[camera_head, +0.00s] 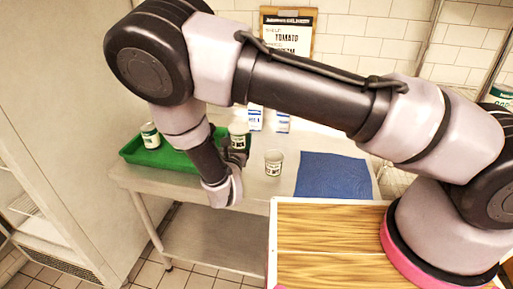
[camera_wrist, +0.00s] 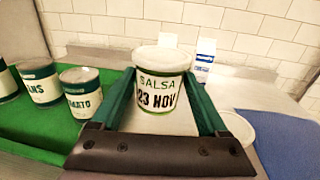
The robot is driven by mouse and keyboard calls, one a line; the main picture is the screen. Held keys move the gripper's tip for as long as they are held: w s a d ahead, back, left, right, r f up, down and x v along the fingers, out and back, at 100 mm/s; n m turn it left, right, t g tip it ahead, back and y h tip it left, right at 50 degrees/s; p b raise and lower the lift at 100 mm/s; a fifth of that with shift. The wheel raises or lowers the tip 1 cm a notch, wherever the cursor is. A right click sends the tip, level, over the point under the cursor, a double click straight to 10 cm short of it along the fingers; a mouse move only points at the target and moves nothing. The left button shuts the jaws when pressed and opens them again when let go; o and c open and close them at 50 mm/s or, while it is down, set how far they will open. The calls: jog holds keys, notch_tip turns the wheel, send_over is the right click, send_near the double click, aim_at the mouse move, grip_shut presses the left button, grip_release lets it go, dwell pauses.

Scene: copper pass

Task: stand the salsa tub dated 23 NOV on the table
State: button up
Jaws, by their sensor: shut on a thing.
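The salsa tub (camera_wrist: 160,80) has a white lid and a label reading SALSA 23 NOV, facing the wrist camera. My gripper (camera_wrist: 165,98) is shut on it, with one green finger on each side. The tub is upright between the fingers. In the head view the tub (camera_head: 239,130) shows beside my gripper (camera_head: 237,148), near the green tray's right end. Its base is hidden, so I cannot tell its height over the steel table (camera_head: 255,192).
A second pale tub (camera_head: 273,162) stands on the table right of my gripper; its lid shows in the wrist view (camera_wrist: 238,128). The green tray (camera_head: 180,160) at left holds cans (camera_wrist: 82,92). A blue mat (camera_head: 333,175) lies at right. White cartons (camera_head: 283,123) stand behind.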

notch_tip(320, 180, down, 5)
jog(key=shift+w+d+r, duration=0.1)
jog(key=shift+d, duration=0.05)
jog(key=shift+f, duration=2.3)
jog(key=shift+f, duration=0.1)
jog(key=o, duration=1.5)
jog(key=s, duration=1.2)
jog(key=shift+a, duration=0.2)
